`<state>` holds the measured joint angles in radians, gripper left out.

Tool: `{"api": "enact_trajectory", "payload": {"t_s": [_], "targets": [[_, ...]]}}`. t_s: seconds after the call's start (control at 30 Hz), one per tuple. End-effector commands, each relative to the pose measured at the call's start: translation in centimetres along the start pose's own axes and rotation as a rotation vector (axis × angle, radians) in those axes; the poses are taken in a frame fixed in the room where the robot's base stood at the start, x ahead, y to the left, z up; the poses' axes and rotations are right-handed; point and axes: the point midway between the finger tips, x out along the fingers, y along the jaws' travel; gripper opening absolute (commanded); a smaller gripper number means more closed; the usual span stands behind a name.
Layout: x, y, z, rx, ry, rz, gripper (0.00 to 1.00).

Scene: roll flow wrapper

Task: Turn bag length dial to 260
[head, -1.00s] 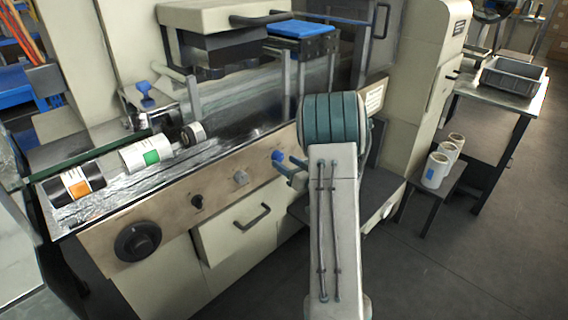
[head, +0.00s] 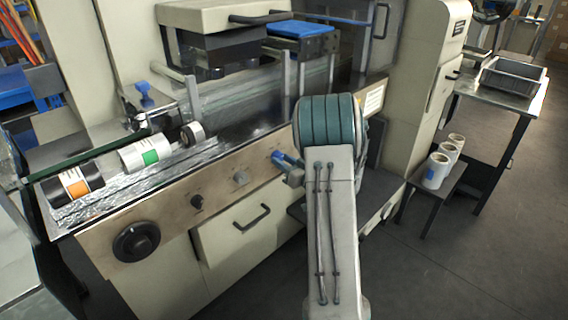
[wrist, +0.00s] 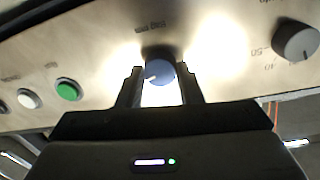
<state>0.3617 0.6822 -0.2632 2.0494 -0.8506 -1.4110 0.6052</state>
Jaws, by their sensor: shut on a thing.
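The bag length dial is a blue knob (wrist: 160,72) with a white pointer mark, on the tan panel under the label "Bag mm" in the wrist view. In the head view the blue dial (head: 279,157) shows at the panel's right part, partly hidden by my gripper. My gripper (wrist: 160,82) is shut on the dial, one finger on each side of it. The pointer points to the left in the wrist view. The scale numbers around the dial are washed out by glare and cannot be read.
A grey knob (wrist: 296,41) sits beside the dial, with a green button (wrist: 68,90) and a white button (wrist: 28,98) on the other side.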

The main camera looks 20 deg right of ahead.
Motion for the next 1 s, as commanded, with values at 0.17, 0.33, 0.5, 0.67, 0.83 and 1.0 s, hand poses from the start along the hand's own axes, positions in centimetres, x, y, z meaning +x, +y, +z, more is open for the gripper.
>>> {"api": "enact_trajectory", "payload": {"t_s": [0.17, 0.33, 0.5, 0.67, 0.83, 1.0], "targets": [[0.01, 0.09, 0.44, -0.083, 0.008, -0.001, 0.10], [-0.02, 0.19, 0.62, -0.216, 0.017, -0.002, 0.10], [0.00, 0.20, 0.70, -0.370, 0.027, -0.004, 0.10], [0.01, 0.17, 0.71, -0.510, 0.035, -0.008, 0.10], [0.01, 0.19, 0.61, -0.639, 0.043, -0.009, 0.10], [0.02, 0.20, 0.51, -0.737, 0.048, -0.010, 0.10]]}}
